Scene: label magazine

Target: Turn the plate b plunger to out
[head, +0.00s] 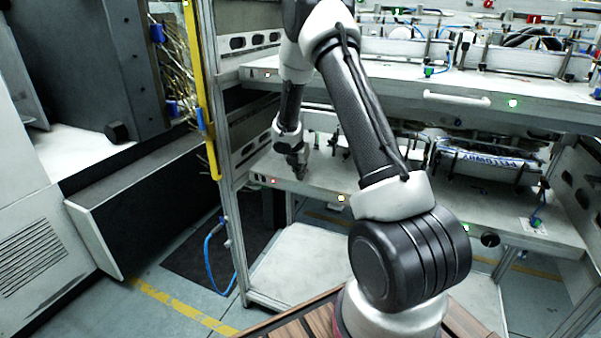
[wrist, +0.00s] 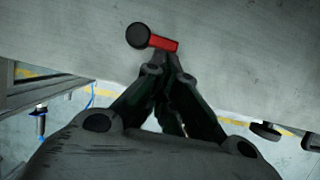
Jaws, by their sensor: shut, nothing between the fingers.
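In the wrist view, a small red bar (wrist: 163,43) with a round black knob (wrist: 138,35) at its left end lies against a grey plate surface (wrist: 230,40). It looks like a plunger; I see no letter to tell which plate it belongs to. My gripper (wrist: 168,60) is shut and empty, its fingertips just below the red bar. I cannot tell whether they touch it. In the head view my gripper (head: 299,174) is low over the left end of the lower shelf (head: 330,178), and no plunger can be made out there.
A yellow post (head: 205,100) and the grey frame are left of my gripper. A blue hose (head: 212,262) hangs below left.

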